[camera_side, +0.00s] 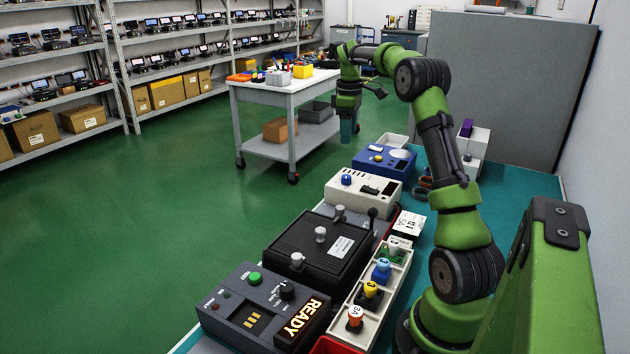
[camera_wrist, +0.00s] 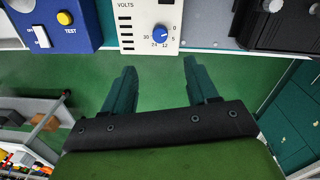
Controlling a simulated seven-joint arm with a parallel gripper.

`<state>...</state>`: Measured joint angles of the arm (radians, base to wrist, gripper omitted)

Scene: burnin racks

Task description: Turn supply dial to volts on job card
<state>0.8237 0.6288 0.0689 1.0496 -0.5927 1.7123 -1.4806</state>
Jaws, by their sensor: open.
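The supply is a white box (camera_side: 392,202) on the bench, also at the top of the wrist view (camera_wrist: 142,15). Its dial is a blue knob (camera_wrist: 160,34) under the word VOLTS, with a printed scale that includes 0, 5, 12, 24 and 30. I cannot tell the pointer's setting. The dial also shows in the side view (camera_side: 346,179). A white card (camera_side: 408,224) with dark print lies beside the black unit; its print is too small to read surely. My gripper (camera_wrist: 160,67) is open and empty, its fingertips apart from the dial. In the side view my gripper (camera_side: 346,138) hangs beyond the supply.
A blue unit (camera_side: 371,164) with a yellow TEST button (camera_wrist: 65,18) stands beside the supply. A black lidded unit (camera_side: 295,243) and a panel reading READY (camera_side: 300,318) stand nearer. A tray (camera_side: 372,322) holds several coloured pieces. A white cart (camera_side: 290,90) stands behind.

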